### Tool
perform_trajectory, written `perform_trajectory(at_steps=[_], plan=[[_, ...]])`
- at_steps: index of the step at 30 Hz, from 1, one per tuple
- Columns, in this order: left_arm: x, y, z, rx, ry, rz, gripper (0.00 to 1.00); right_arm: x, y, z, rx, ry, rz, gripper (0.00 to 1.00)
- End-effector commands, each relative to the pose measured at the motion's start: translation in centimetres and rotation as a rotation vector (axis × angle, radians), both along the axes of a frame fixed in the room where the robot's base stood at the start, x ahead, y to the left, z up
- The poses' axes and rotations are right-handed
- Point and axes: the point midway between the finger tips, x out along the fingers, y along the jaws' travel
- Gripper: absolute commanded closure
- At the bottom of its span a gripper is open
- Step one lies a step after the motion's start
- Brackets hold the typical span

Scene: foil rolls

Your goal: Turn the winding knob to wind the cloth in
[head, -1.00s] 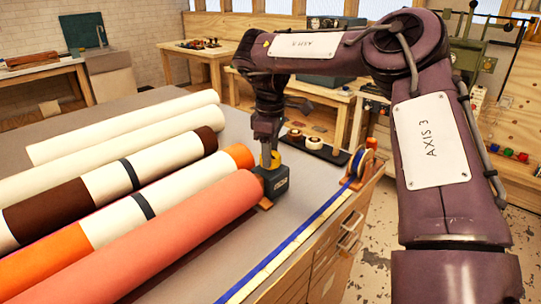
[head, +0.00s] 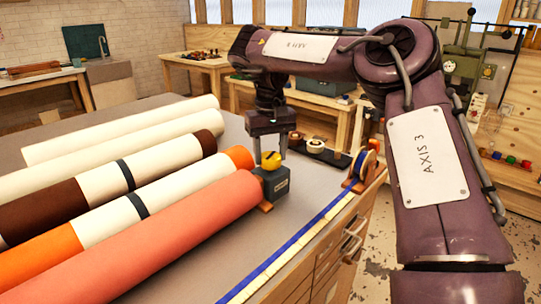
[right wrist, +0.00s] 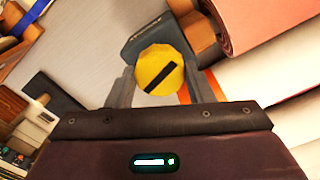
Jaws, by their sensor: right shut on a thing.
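A yellow winding knob (head: 271,161) with a dark bar across its top sits on a dark grey box (head: 275,184). My left gripper is not in view.
Several other rolls, cream (head: 120,130), brown-and-cream and orange-and-cream, lie beside the salmon one. A blue tape reel (head: 366,165) stands on an orange holder at the table's right edge. A dark tray (head: 325,154) with tape rolls lies behind the box.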

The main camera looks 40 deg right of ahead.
Motion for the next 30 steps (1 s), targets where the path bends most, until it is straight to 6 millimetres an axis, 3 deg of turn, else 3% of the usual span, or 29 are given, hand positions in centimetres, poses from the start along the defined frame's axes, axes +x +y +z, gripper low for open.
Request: perform_trajectory(at_steps=[18, 30], plan=[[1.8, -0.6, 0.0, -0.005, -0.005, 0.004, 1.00, 0.1, -0.1, 0.3, -0.001, -0.008, -0.564, 0.75], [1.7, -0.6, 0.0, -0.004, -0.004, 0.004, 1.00, 0.2, -0.1, 0.3, -0.001, -0.009, -0.784, 0.75]])
